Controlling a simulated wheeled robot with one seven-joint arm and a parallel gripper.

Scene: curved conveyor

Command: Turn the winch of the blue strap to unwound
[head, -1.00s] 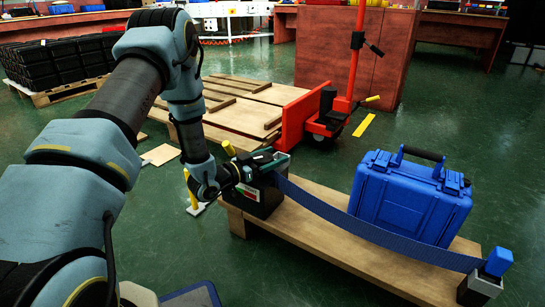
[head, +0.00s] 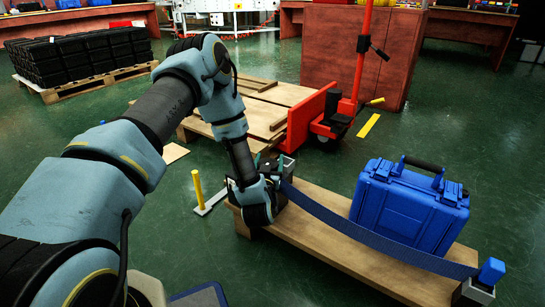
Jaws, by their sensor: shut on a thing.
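The blue strap (head: 380,236) runs from the winch (head: 287,167) at the left end of a wooden bench, in front of a blue case, to a blue end block (head: 491,271) on a grey mount at the right end. It hangs in a shallow curve. My gripper (head: 268,168) is at the winch, at the strap's left end, shut on part of it. My wrist hides most of the winch and its handle, so I cannot tell exactly which part the fingers hold or how far it is turned.
The blue case (head: 408,207) stands on the wooden bench (head: 330,243). A yellow post (head: 198,186) on a flat base stands on the floor left of the bench. A red pallet jack (head: 325,117) and wooden pallets (head: 275,96) are behind. Green floor to the right is clear.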

